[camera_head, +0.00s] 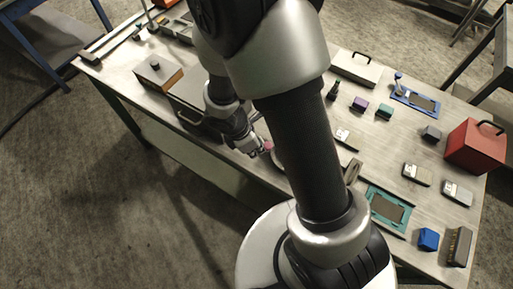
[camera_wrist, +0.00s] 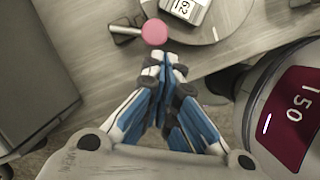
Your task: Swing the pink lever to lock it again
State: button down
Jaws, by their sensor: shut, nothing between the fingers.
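The pink lever's round knob (camera_wrist: 154,32) shows in the wrist view, on a short metal arm (camera_wrist: 125,31) that reaches left. It lies beside a pale round plate (camera_wrist: 215,30) on the table. My gripper (camera_wrist: 165,60) is shut and empty. Its fingertips are just below the knob in the picture; I cannot tell whether they touch it. In the head view a small bit of pink (camera_head: 268,146) shows right beside my gripper (camera_head: 260,151). My arm hides much of the plate there.
A labelled meter (camera_wrist: 187,9) sits on the plate. A grey box (camera_wrist: 35,65) stands left of the lever, and its handle (camera_head: 188,117) shows in the head view. A teal-framed tray (camera_head: 386,211), a red toolbox (camera_head: 474,147) and a blue block (camera_head: 428,239) are farther right.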

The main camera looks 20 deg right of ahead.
jog(key=p+v, duration=0.7)
jog(key=v, duration=0.1)
jog(key=shift+s+r, duration=0.35)
jog(key=shift+r, duration=0.05)
jog(key=s+d+r+m+t+y+b, duration=0.1)
jog(key=d+r+m+b, duration=0.1)
jog(key=r+m, duration=0.4)
jog(key=s+d+r+m+t+b, duration=0.15)
jog(key=r+m, duration=0.25)
jog(key=r, duration=0.4)
jog(key=s+r+m+t+y+b, duration=0.1)
jog(key=s+r+m+b, duration=0.1)
jog(key=s+r+m, duration=0.1)
jog(key=s+a+r+m+t+y+b, duration=0.1)
jog(key=s+r+m+b, duration=0.1)
jog(key=s+m, duration=0.3)
jog(key=shift+s+r+m+y, duration=0.3)
jog(key=shift+s+r+m, duration=0.1)
jog(key=shift+s, duration=0.8)
